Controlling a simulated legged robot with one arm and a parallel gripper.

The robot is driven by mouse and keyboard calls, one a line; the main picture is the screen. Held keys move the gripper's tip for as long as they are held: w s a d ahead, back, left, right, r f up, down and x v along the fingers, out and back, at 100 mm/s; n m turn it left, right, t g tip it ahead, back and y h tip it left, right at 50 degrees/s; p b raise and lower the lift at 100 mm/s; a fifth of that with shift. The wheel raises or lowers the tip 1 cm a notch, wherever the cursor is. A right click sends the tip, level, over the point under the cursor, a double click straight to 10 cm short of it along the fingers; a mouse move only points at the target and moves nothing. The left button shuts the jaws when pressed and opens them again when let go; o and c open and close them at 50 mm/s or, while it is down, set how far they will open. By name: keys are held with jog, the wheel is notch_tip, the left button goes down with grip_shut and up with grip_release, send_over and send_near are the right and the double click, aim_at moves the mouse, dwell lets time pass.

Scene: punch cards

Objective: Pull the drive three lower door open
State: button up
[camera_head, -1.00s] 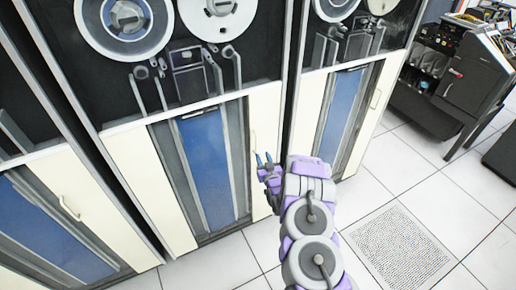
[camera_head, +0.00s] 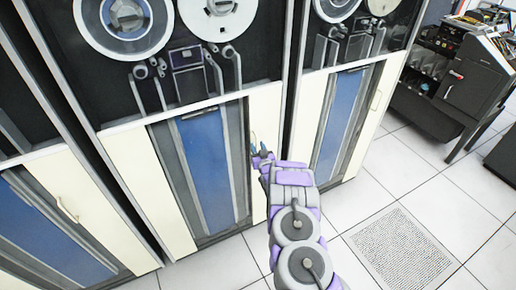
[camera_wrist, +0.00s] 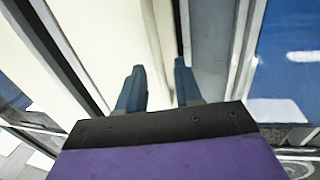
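The tape drive in front of me has a closed lower door with a blue panel (camera_head: 206,160) and cream side strips. My gripper (camera_head: 256,146) is at the upper part of the cream strip on that door's right side, where the door handle is largely hidden behind it. In the wrist view my gripper (camera_wrist: 158,88) shows two blue-grey fingers standing apart, close to the cream door surface (camera_wrist: 105,45). A narrow cream strip runs up between the fingers. I cannot tell whether it is the handle, or whether the fingers touch it.
Another drive with a blue lower door (camera_head: 340,115) stands to the right, and one (camera_head: 55,225) to the left, with a handle (camera_head: 68,209). A dark machine (camera_head: 465,75) stands at the far right. White tiled floor with a vent grille (camera_head: 403,250) lies open at front right.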

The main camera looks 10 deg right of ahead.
jog(key=shift+a, duration=0.2)
jog(key=c, duration=0.4)
jog(key=shift+d, duration=0.1)
grip_shut()
dwell(0.6)
